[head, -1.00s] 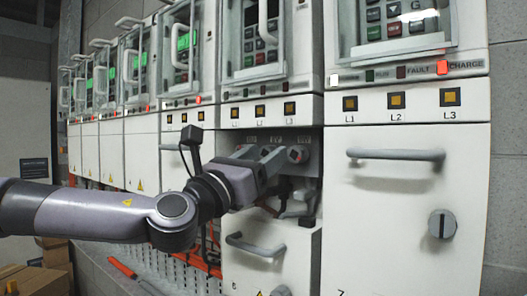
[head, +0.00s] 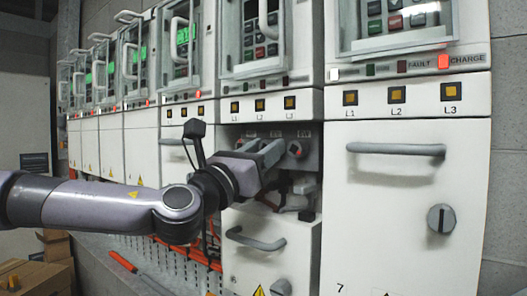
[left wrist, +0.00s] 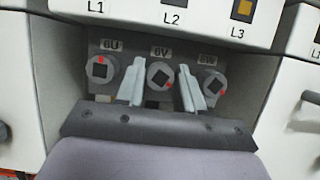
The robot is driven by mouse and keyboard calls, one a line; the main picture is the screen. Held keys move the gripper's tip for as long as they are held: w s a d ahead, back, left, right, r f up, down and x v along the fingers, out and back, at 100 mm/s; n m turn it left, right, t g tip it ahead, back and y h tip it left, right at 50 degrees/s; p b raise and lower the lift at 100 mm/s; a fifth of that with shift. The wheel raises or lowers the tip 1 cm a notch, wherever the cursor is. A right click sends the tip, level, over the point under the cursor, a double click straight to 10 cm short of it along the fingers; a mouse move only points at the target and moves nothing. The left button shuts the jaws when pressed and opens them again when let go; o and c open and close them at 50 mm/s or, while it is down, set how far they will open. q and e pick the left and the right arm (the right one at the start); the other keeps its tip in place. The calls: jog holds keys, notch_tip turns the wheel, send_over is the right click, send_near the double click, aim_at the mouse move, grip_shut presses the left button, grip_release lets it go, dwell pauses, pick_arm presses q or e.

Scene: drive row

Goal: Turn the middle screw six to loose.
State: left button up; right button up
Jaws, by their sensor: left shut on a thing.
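The open compartment of cabinet 6 holds three round grey screw heads in a row, labelled 6U, 6V and 6W. In the left wrist view the middle screw 6V (left wrist: 160,75) has its red mark at the lower right. My left gripper (left wrist: 162,88) has one finger on each side of it and is shut on it. It also shows in the head view (head: 272,150), where its fingers hide the middle screw. Screw 6U (left wrist: 102,70) has its red mark near the top. Screw 6W (left wrist: 211,84) has its mark at the right. My right gripper is not in view.
Cabinet 6's lower front panel with a bar handle (head: 255,239) is below the arm. Cabinet 7's closed door (head: 400,200) with a handle and a round lock (head: 441,219) stands to the right. A red-handled tool (head: 122,262) lies at lower left.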

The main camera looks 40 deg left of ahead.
pick_arm(q)
jog(key=shift+n, duration=0.3)
jog(key=n+g+y+b, duration=0.1)
jog(key=n+g+y, duration=0.1)
jog(key=n, duration=0.5)
jog(key=n+g+y+b, duration=0.1)
jog(key=n+g+y, duration=0.1)
jog(key=n, duration=0.5)
jog(key=n+g+y+b, duration=0.1)
jog(key=n+g+y, duration=0.1)
jog(key=n, duration=0.5)
jog(key=shift+d+r+y, duration=0.25)
jog(key=shift+y, duration=0.05)
jog(key=n+g+h, duration=0.1)
jog(key=n, duration=0.3)
jog(key=shift+p, duration=0.3)
jog(key=shift+g, duration=0.3)
jog(key=o, duration=0.9)
jog(key=shift+o, duration=0.2)
jog(key=shift+r, duration=0.1)
